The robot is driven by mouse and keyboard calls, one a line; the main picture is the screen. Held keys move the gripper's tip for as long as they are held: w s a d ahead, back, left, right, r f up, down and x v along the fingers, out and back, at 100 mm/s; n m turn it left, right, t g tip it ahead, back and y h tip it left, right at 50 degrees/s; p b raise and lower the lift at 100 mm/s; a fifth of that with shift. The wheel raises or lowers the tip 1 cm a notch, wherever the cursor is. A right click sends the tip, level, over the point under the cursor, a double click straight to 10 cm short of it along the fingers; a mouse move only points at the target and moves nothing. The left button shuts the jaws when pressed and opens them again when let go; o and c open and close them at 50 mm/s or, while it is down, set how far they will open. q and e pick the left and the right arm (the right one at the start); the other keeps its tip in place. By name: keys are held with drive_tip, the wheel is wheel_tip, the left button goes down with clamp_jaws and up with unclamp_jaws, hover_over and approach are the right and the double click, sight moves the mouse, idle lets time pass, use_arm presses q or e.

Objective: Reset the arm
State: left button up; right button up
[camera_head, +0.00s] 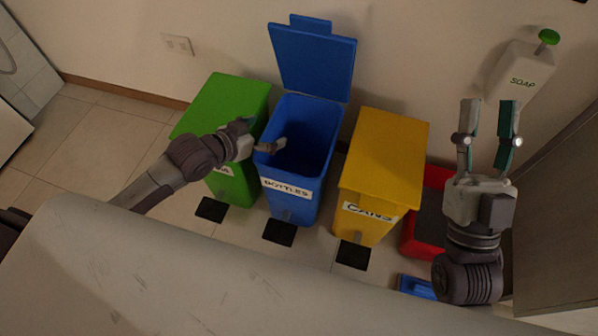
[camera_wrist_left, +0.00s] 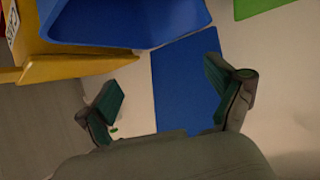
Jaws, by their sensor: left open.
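My left arm reaches in from the left in the head view. Its gripper (camera_head: 270,146) is over the near left rim of the open blue bin (camera_head: 293,130), labelled BOTTLES. In the left wrist view the fingers of my left gripper (camera_wrist_left: 165,80) are spread wide, with nothing between them. The blue bin (camera_wrist_left: 125,25) and its blue lid (camera_wrist_left: 188,85) show beyond the fingers. My right gripper (camera_head: 488,105) is raised at the right in the head view. Its two fingers point up, stand apart and hold nothing.
A closed green bin (camera_head: 228,105) stands left of the blue one. A closed yellow bin (camera_head: 385,155) labelled CANS stands right of it, with a red bin (camera_head: 437,182) beyond. A SOAP dispenser (camera_head: 520,75) is at the upper right. Black pedals (camera_head: 278,232) lie before the bins.

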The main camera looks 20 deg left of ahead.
use_arm(q)
drive_tip(key=shift+s+a+r, duration=0.1)
drive_tip(key=shift+s, duration=0.15)
idle(0.3)
